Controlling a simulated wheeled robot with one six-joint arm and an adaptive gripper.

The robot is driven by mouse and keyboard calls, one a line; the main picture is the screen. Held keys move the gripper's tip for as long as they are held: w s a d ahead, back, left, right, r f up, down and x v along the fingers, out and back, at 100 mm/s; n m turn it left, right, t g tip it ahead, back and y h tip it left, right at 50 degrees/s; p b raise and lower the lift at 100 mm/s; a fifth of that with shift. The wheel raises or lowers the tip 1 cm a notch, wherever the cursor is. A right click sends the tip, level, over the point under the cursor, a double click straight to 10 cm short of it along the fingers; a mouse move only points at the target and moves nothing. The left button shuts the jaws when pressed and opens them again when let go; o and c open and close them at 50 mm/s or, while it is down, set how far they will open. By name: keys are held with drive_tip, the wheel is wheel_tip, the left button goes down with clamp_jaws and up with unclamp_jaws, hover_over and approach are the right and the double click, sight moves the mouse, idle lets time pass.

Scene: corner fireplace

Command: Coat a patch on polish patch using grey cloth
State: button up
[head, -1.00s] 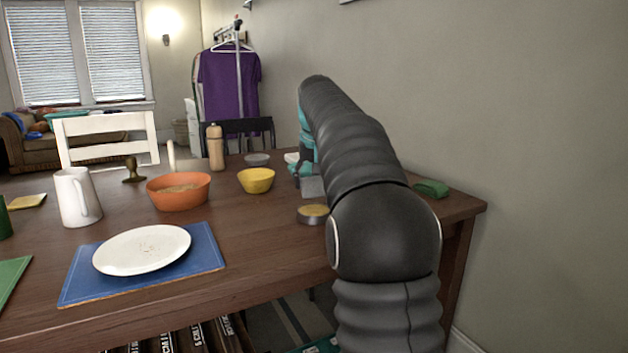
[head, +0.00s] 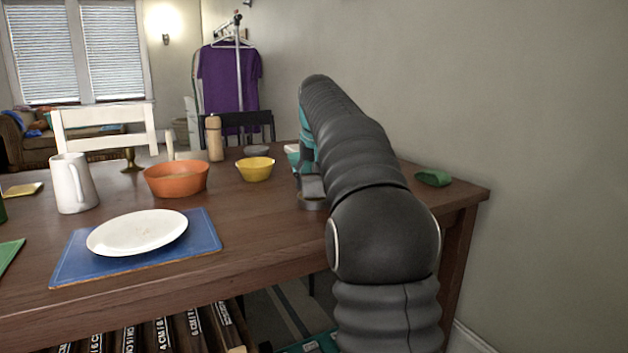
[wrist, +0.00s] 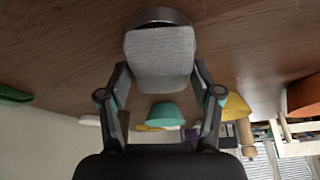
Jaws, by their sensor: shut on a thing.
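My gripper (wrist: 160,82) is shut on the grey cloth (wrist: 160,58), which spans the space between the fingers in the wrist view. In the head view the cloth (head: 311,186) shows below the gripper, just left of my arm. A low round tin (head: 312,204) stands on the table right at the cloth. Its dark rim (wrist: 157,15) curves around the cloth's far end in the wrist view. The cloth hides the tin's top, and I cannot tell whether they touch. I cannot pick out a separate polish patch.
The brown table (head: 255,225) carries a yellow bowl (head: 255,170), an orange bowl (head: 177,180), a white plate (head: 137,232) on a blue mat (head: 205,240), a white pitcher (head: 72,184) and a green object (head: 433,178) at the right. The wall is close on the right.

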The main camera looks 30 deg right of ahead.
sight(314, 180)
drive_tip(key=shift+f+b, duration=0.3)
drive_tip(key=shift+f, duration=0.25)
idle(1.1)
wheel_tip(314, 180, up, 7)
drive_tip(key=p, duration=0.7)
drive_tip(key=shift+r+p, duration=0.1)
drive_tip(key=shift+p, duration=0.3)
drive_tip(key=shift+s+a, duration=0.1)
idle(0.6)
